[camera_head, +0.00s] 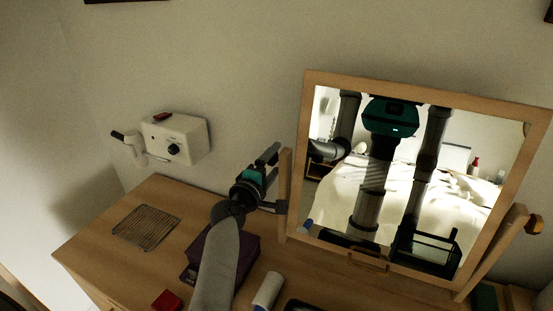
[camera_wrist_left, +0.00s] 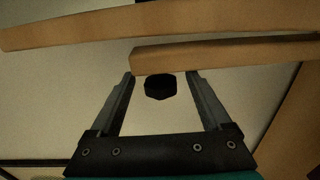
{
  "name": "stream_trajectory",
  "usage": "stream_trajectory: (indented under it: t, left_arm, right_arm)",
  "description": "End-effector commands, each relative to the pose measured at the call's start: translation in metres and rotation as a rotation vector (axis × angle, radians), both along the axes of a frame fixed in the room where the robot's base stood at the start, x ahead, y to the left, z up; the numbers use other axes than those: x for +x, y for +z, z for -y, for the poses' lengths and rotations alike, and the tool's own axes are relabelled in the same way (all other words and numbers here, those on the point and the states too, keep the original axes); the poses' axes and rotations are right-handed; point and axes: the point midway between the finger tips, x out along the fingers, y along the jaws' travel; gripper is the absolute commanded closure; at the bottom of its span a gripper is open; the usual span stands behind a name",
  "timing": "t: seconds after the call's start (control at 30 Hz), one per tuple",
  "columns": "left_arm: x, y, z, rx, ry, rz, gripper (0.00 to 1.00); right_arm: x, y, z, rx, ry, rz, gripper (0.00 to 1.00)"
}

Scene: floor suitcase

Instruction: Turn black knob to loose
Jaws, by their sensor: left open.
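A black knob (camera_wrist_left: 160,86) shows in the left wrist view between the two fingers, just below a wooden bar. I cannot make it out in the head view, where the mirror's left post (camera_head: 285,190) and my gripper are close together. The tilting mirror (camera_head: 305,130) has a wooden frame and stands on the dresser. My left gripper (camera_head: 276,180) is open at that post, with its fingers (camera_wrist_left: 161,80) on either side of the knob and not closed on it. My right gripper is not in view.
The mirror's right knob (camera_head: 535,224) is at the far right post. A white wall box (camera_head: 176,138) with a black dial hangs at left. A wire rack (camera_head: 146,227), a dark purple box (camera_head: 207,246), a red item (camera_head: 167,300) and a white cylinder (camera_head: 268,289) lie on the dresser.

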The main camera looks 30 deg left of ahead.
Motion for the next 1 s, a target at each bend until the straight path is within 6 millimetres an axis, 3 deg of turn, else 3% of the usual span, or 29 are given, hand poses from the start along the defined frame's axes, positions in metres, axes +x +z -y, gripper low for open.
stream_trajectory:
  t: [0.2, 0.57, 1.0]
  left_arm:
    - [0.016, -0.001, -0.001, -0.001, 0.001, 0.001, 0.19]
    - [0.019, -0.001, -0.001, 0.000, 0.001, 0.000, 0.19]
    - [0.019, -0.001, -0.001, 0.000, 0.001, -0.001, 0.67]
  right_arm:
    - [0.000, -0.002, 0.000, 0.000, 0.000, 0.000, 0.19]
    - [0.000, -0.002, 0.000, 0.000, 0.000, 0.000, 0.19]
    - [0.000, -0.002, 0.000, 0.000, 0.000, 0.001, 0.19]
